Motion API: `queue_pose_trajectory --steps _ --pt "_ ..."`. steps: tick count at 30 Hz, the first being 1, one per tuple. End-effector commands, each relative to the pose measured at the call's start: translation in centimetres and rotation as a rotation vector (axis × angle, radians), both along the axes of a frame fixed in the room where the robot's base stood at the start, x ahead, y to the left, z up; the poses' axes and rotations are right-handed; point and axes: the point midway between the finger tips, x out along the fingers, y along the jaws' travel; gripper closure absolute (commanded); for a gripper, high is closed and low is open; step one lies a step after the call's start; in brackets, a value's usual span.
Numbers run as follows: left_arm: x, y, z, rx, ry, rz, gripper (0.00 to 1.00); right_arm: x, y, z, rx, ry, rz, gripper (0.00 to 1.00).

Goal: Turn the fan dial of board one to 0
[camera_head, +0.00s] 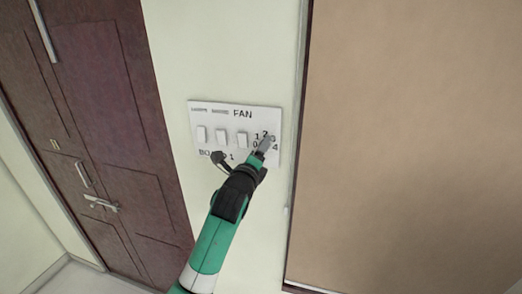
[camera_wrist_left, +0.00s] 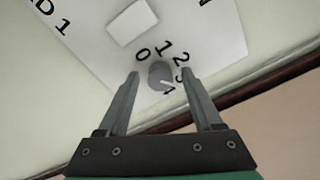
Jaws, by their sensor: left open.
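Board one (camera_head: 232,130) is a white panel on the wall, marked "FAN" and "BOARD 1". Its fan dial (camera_wrist_left: 158,73) is a small grey round knob ringed by the numbers 0 to 4. A pale mark on the knob points to the lower right in the left wrist view, close to the 4. My left gripper (camera_wrist_left: 160,74) is open, with one finger on each side of the dial in that view and gaps between. In the head view my left gripper (camera_head: 264,146) is over the board's right end and largely hides the dial.
Several white rocker switches, such as the one nearest the dial (camera_head: 242,140), sit in a row to its left. A dark brown door (camera_head: 110,130) is at the left and a tan panel (camera_head: 410,140) with a dark frame is at the right.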

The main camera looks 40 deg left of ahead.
Motion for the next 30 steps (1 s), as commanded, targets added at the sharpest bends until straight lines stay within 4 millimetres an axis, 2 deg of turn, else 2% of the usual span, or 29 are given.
queue_pose_trajectory --steps 8,19,30 --pt "0.12 0.06 0.02 0.001 -0.002 0.000 0.33 0.01 0.00 -0.02 0.000 0.001 0.000 0.50" --pt "0.11 0.04 0.00 0.000 -0.001 0.000 1.00 0.02 0.00 -0.03 0.000 0.001 0.000 0.50" --pt "0.11 0.03 0.00 -0.020 -0.011 0.000 1.00 0.01 0.00 -0.01 0.000 0.000 0.000 0.50"
